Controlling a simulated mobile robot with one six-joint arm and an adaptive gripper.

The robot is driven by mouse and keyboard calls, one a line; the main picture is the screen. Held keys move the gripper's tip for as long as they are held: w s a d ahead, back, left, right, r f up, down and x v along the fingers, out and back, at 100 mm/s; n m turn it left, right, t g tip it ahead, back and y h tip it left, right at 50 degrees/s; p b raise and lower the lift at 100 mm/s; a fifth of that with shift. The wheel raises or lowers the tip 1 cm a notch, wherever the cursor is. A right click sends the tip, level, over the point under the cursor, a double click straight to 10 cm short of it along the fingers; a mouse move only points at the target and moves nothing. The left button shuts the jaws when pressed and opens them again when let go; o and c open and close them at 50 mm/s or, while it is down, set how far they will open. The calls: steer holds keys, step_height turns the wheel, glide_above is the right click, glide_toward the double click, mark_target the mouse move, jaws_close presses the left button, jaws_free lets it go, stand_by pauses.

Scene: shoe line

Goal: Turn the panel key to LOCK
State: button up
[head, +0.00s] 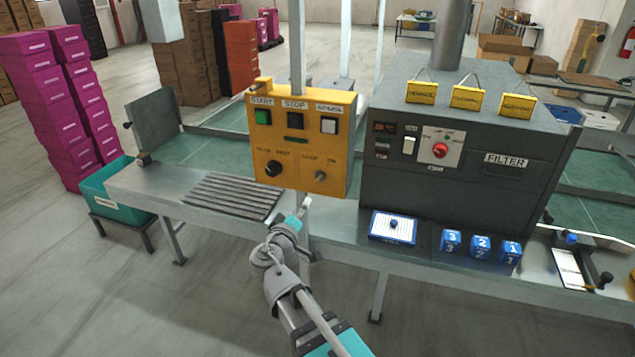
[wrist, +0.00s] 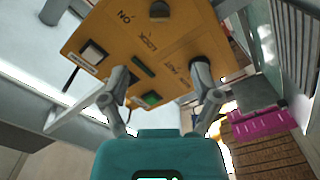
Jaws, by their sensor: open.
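The yellow control panel (head: 290,150) stands on the line table's back edge. The panel key (head: 320,176) is a small metallic piece at its lower right, under the LOCK and ON labels; its pointing direction is too small to tell. My gripper (head: 304,208) is below the panel, apart from the key. In the wrist view the panel (wrist: 185,40) appears upside down. My gripper (wrist: 161,74) is open and empty, with its fingers in front of the panel. A small dark round part, likely the key (wrist: 160,11), shows at the top edge, beyond the fingertips.
A black speed knob (head: 273,168) sits left of the key. Green START (head: 263,117), black STOP (head: 295,120) and white (head: 328,125) buttons are above. A dark filter machine (head: 470,150) stands close on the right. A ribbed mat (head: 232,194) lies on the table at left.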

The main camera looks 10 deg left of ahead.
mark_target(316, 182)
steer(key=shift+w, duration=0.15)
steer(key=w, duration=0.9)
steer(key=w+d, duration=0.1)
steer(key=w, duration=0.3)
steer(key=shift+w, duration=0.25)
steer(key=shift+c, duration=0.3)
jaws_close()
